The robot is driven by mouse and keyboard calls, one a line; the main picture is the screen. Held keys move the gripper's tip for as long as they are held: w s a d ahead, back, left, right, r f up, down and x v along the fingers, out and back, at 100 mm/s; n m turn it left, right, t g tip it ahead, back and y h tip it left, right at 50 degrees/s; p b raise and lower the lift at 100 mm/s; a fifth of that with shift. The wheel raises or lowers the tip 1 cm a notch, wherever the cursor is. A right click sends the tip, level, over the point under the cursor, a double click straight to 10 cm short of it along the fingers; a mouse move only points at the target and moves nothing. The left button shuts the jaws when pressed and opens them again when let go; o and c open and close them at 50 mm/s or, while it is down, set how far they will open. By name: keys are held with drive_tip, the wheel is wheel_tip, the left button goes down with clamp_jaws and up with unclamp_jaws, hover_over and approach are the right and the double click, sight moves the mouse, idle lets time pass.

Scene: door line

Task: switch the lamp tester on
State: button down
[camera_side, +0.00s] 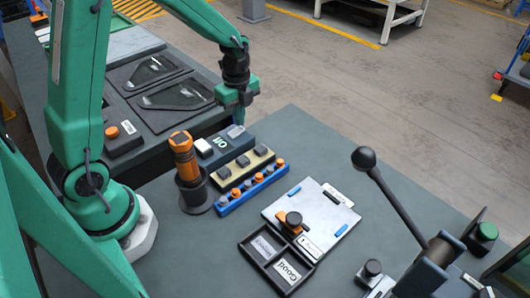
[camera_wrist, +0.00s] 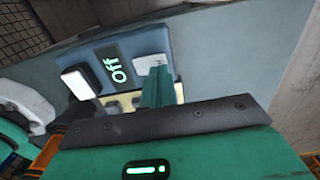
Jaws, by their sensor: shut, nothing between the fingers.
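The lamp tester (camera_side: 222,150) is a dark blue-grey box at the table's back edge. Its small display reads "Off" in the wrist view (camera_wrist: 118,68). A white block (camera_side: 204,147) sits at one end of its top, and a light grey plate (camera_side: 236,131) at the other; the plate also shows in the wrist view (camera_wrist: 160,62). My gripper (camera_side: 241,112) is shut and empty, pointing down close above the grey-plate end. In the wrist view its green fingers (camera_wrist: 157,88) cover part of that plate. I cannot tell whether they touch it.
A cream strip (camera_side: 243,170) and a blue strip with orange and grey knobs (camera_side: 251,188) lie in front of the tester. An orange-topped tool (camera_side: 182,145) stands in a dark holder beside it.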

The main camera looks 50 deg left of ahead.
sight(239, 129)
drive_tip(key=shift+f, duration=0.9)
idle(0.8)
drive_tip(key=shift+r, duration=3.5)
drive_tip(key=shift+r, duration=0.1)
drive_tip(key=s+d+r+n+t, duration=0.2)
drive_tip(key=s+r+n, duration=0.4)
drive_tip(key=s+n, duration=0.2)
drive_tip(key=s+d+r+n+t, duration=0.3)
drive_tip(key=s+r+n, duration=0.3)
drive_tip(key=s+n, duration=0.3)
drive_tip(key=shift+n+t, duration=0.3)
drive_tip(key=shift+n, duration=0.2)
